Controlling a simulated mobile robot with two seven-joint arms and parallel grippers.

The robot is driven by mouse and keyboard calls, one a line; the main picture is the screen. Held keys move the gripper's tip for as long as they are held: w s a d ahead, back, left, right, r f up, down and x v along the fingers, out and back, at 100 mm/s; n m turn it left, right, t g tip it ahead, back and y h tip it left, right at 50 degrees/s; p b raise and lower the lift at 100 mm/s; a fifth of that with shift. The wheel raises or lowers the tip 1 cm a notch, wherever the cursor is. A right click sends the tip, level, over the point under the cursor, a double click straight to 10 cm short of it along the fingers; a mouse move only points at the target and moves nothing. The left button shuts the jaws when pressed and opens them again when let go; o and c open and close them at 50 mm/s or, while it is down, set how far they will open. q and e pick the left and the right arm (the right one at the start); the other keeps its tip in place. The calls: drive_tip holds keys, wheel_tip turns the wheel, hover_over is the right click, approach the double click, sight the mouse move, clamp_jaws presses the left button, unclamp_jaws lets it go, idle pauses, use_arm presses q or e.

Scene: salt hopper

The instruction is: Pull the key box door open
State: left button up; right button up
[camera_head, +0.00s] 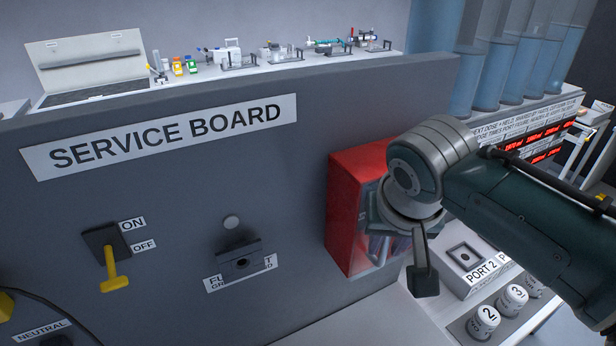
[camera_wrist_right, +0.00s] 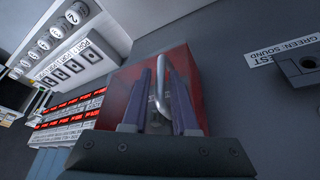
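The red key box (camera_head: 346,205) is fixed to the right part of the service board, with its glazed door facing right in the head view. The door appears closed. In the right wrist view, the red box (camera_wrist_right: 195,75) is straight ahead, and a bent silver handle (camera_wrist_right: 163,72) stands out from it. My right gripper (camera_wrist_right: 158,100) is open, with one purple-grey finger on each side of the handle. I cannot tell whether either finger touches it. In the head view my right gripper (camera_head: 378,215) is at the door front, partly hidden by my wrist. My left gripper is out of view.
The service board (camera_head: 180,200) carries a yellow-handled ON/OFF switch (camera_head: 112,262) and a dark socket block (camera_head: 240,262). Right of the key box, below my arm, are the PORT 2 block (camera_head: 465,257) and numbered white caps (camera_head: 484,320). Blue cylinders (camera_head: 500,70) stand behind.

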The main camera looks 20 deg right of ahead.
drive_tip(key=shift+x, duration=0.8)
clamp_jaws()
idle(1.0)
